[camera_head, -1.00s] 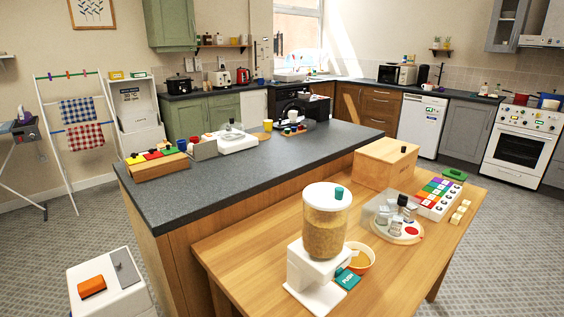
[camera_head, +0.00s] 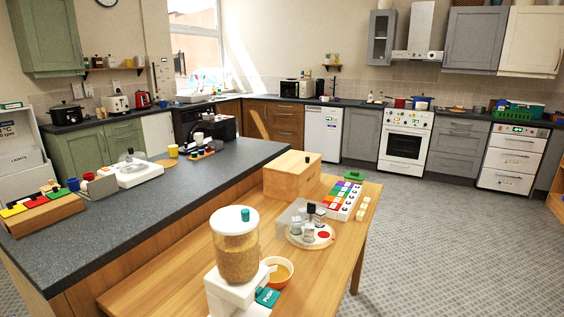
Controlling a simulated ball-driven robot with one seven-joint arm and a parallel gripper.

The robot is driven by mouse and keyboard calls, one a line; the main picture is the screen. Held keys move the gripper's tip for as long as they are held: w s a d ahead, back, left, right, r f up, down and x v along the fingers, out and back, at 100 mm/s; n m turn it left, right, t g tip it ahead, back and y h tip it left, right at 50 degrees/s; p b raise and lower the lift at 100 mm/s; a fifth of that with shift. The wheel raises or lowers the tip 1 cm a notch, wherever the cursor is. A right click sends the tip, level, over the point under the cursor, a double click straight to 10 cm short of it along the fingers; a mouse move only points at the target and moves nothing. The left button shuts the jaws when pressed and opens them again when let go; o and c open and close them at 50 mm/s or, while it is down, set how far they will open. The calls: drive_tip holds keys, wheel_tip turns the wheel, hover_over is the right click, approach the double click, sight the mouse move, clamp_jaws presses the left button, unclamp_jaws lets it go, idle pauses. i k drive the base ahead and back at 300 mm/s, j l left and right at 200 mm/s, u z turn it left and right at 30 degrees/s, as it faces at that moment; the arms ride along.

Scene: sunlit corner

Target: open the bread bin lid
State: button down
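The bread bin is most likely the light wooden box (camera_head: 288,182) with a small dark knob (camera_head: 307,159) on its top right. It stands at the far end of the wooden table, beside the dark counter. Its lid looks shut. My gripper is not in view.
On the wooden table (camera_head: 150,290) stand a cereal dispenser (camera_head: 237,258), an orange bowl (camera_head: 279,270), a round tray of jars (camera_head: 312,238) and a coloured-compartment box (camera_head: 343,198). The dark island counter (camera_head: 190,190) runs behind the table. Open floor (camera_head: 440,240) lies to the right.

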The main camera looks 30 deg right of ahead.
sight(294, 162)
drive_tip(key=i+l, duration=0.2)
drive_tip(key=i+l+u, duration=0.1)
drive_tip(key=l, duration=0.3)
drive_tip(key=i+l, duration=0.2)
drive_tip(key=l, duration=0.15)
drive_tip(key=i+l+u, duration=0.15)
drive_tip(key=i+l, duration=0.2)
drive_tip(key=l, duration=0.3)
drive_tip(key=i+l+u, duration=0.1)
drive_tip(key=l, duration=0.25)
